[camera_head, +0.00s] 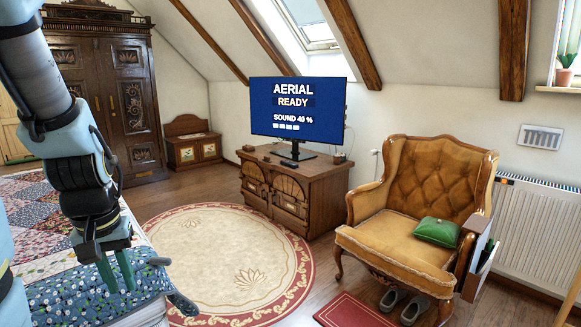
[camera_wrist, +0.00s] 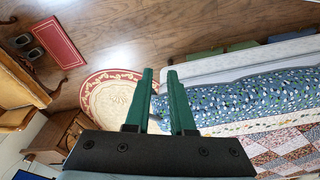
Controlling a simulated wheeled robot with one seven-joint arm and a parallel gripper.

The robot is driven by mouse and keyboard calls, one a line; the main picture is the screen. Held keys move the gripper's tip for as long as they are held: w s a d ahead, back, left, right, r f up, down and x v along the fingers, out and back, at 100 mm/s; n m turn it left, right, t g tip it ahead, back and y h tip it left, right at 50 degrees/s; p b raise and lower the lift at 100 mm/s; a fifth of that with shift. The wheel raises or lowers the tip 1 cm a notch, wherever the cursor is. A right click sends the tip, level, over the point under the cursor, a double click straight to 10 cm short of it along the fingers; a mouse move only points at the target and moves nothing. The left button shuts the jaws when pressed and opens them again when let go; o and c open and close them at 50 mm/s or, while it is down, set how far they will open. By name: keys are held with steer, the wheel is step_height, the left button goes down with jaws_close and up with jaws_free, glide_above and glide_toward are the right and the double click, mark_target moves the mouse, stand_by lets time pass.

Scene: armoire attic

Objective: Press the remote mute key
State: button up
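The TV (camera_head: 298,108) stands on the carved wooden cabinet (camera_head: 325,185) and its blue screen reads "AERIAL READY", "SOUND 40 %". A small dark flat object (camera_head: 289,164) lies on the cabinet top in front of the TV; it may be the remote, but it is too small to make out any keys. My gripper (camera_head: 119,284) is at the lower left of the head view, over the flowered bedding and far from the cabinet. In the wrist view my gripper (camera_wrist: 161,78) has its two green fingers apart with nothing between them.
The tan armchair (camera_head: 419,205) holds a green cushion (camera_head: 437,231), with a side pocket (camera_head: 479,257) on its right arm. Shoes (camera_head: 400,303) and a red mat (camera_head: 352,312) lie in front. A round rug (camera_head: 235,255) covers open floor between bed (camera_head: 28,215) and cabinet.

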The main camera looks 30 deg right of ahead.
jaws_close()
stand_by(1.3)
